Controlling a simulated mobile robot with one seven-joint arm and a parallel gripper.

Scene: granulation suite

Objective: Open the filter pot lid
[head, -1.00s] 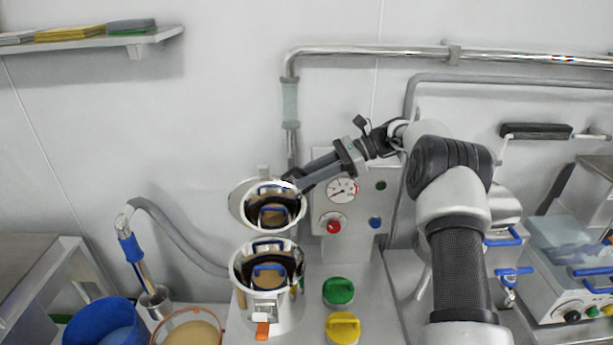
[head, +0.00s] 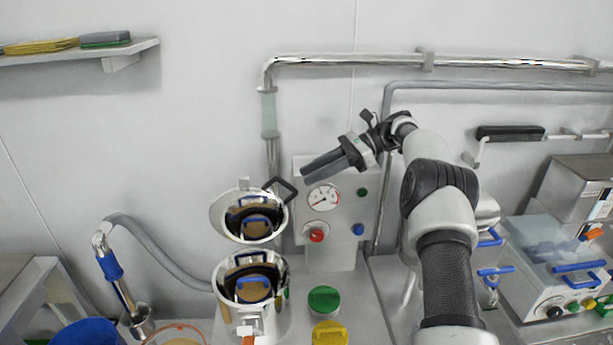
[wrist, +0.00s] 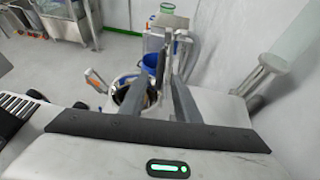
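The filter pot (head: 228,306) is a shiny steel pot at the lower middle of the head view, with its mouth showing. Its round lid (head: 218,218) stands raised and tilted back behind the pot, its mirror-like inner face toward the camera. A black loop handle (head: 283,186) sticks out at the lid's upper right. My gripper (head: 306,170) is to the right of and above the lid, apart from it. In the wrist view its two grey fingers (wrist: 160,82) stand apart with nothing held between them. The pot's mouth shows partly behind the left finger.
A panel with a gauge (head: 323,198), a red knob (head: 316,236) and a blue button stands beneath my gripper. Green (head: 324,299) and yellow (head: 330,333) caps sit right of the pot. A steel pipe (head: 345,60) runs along the wall. A blue tub (head: 85,333) stands lower left.

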